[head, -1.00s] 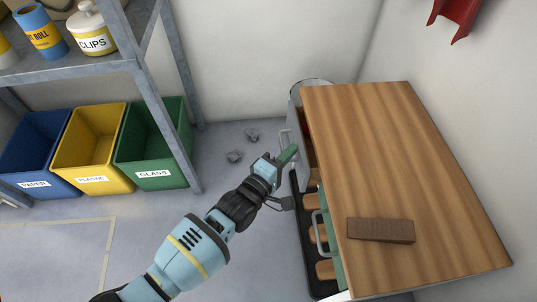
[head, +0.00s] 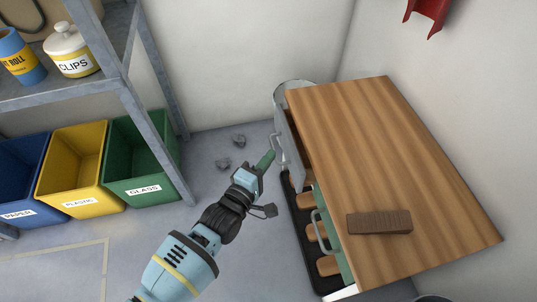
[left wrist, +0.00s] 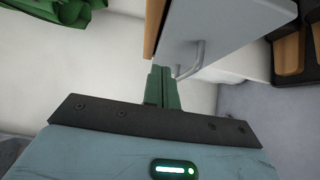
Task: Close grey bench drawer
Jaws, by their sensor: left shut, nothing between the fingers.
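The grey drawer (head: 291,143) is at the far end of the wood-topped bench (head: 390,160). In the left wrist view the fingers (left wrist: 163,88) are together. My right gripper is out of view.
A green drawer front with a handle (head: 319,232) is nearer on the bench. A black tray (head: 297,225) with wooden pieces lies below. A brown block (head: 379,222) lies on the bench top. Bins and a shelf stand left; crumpled bits (head: 223,164) lie on the floor.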

